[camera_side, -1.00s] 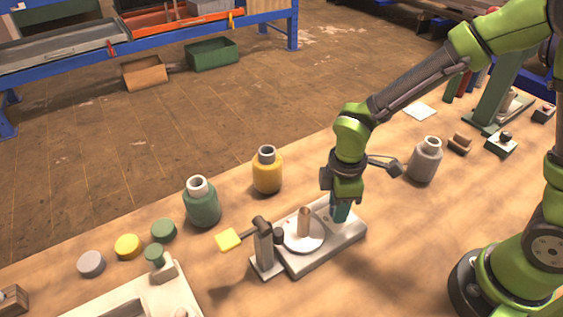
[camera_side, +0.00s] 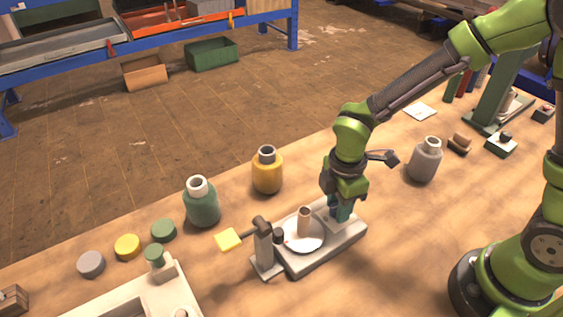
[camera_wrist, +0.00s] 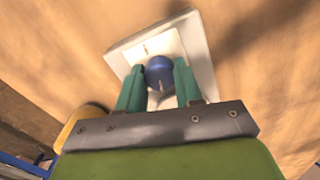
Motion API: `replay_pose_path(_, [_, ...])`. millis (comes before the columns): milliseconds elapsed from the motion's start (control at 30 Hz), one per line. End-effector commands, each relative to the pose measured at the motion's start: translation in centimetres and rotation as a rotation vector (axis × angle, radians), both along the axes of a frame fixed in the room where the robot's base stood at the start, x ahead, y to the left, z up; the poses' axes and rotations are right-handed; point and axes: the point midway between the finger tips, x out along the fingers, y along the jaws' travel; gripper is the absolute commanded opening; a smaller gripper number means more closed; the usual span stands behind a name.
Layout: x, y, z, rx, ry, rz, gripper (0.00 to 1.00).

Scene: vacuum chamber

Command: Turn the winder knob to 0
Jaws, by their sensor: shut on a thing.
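The winder knob (camera_wrist: 159,72) is blue and round in the wrist view, on a pale plate (camera_wrist: 172,40) with a short mark near its top edge. My gripper (camera_wrist: 160,80) has its two teal fingers on either side of the knob and is shut on it. In the side view my gripper (camera_side: 341,212) points down at the right end of the winder's grey base (camera_side: 325,258), and its fingers hide the knob. A white disc (camera_side: 304,246) with a tan upright spool (camera_side: 304,222) stands left of the gripper. The knob's pointer and scale numbers cannot be read.
Several round caps lie at left. The table front right of the winder is clear.

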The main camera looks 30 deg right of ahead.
Motion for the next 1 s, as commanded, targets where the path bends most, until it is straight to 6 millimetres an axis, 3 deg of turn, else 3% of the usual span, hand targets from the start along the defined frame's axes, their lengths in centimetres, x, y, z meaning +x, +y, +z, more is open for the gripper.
replay_pose_path(67, [0.1, 0.1, 0.1, 0.001, -0.004, 0.005, 0.04])
replay_pose_path(100, [0.1, 0.1, 0.1, 0.001, -0.004, 0.005, 0.41])
replay_pose_path(233, [0.1, 0.1, 0.1, 0.001, -0.003, 0.003, 0.60])
replay_pose_path(633, [0.1, 0.0, 0.9, 0.001, -0.005, 0.000, 0.60])
replay_pose_path(767, [0.1, 0.0, 3.1, 0.001, -0.008, -0.001, 0.60])
replay_pose_path(1000, [0.1, 0.1, 9.0, 0.002, -0.011, 0.000, 0.60])
